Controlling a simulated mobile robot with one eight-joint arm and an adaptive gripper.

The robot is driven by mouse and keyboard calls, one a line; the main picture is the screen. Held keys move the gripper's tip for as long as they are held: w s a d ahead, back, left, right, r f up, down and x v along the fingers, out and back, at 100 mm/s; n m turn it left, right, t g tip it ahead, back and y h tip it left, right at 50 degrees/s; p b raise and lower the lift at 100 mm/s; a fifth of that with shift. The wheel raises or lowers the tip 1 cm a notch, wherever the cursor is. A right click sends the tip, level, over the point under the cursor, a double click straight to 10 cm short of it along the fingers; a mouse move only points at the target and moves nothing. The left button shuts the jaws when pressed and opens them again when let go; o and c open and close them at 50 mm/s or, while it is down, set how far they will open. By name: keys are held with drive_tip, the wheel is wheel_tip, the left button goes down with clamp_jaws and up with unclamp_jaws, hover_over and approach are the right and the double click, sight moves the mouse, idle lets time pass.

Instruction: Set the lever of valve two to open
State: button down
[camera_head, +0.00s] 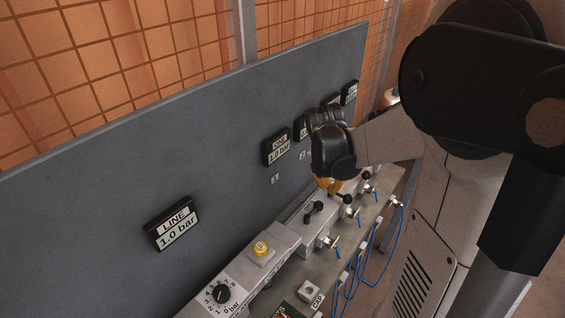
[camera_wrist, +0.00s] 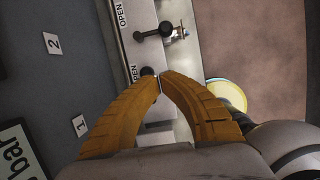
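My gripper (camera_head: 331,187) hangs over the valve row in the head view. In the wrist view its two yellow fingers (camera_wrist: 160,79) curve together and their tips meet, with nothing clearly between them. The number 2 plate (camera_wrist: 52,43) is on the grey panel.
A nearer black lever (camera_head: 313,208) and a farther lever (camera_head: 367,176) flank the gripper. The grey panel (camera_head: 110,160) rises close behind the valves. Small taps (camera_head: 328,242) and blue hoses (camera_head: 376,255) line the front. A yellow button (camera_head: 261,248) and black dial (camera_head: 221,294) are nearer.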

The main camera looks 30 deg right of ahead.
drive_tip(key=f, duration=0.1)
drive_tip(key=b, duration=0.4)
approach(337, 204)
drive_tip(key=f, duration=0.1)
drive_tip(key=a+f, duration=0.1)
drive_tip(key=f, duration=0.2)
drive_tip(key=shift+s+a+f, duration=0.35)
drive_tip(key=shift+a+f, duration=0.05)
drive_tip(key=d, duration=0.1)
drive_tip(key=w+d+b, duration=0.1)
drive_tip(key=d+f, duration=0.1)
drive_tip(key=shift+w+d, duration=0.2)
drive_tip(key=shift+w+d+r, duration=0.1)
drive_tip(key=shift+d, duration=0.05)
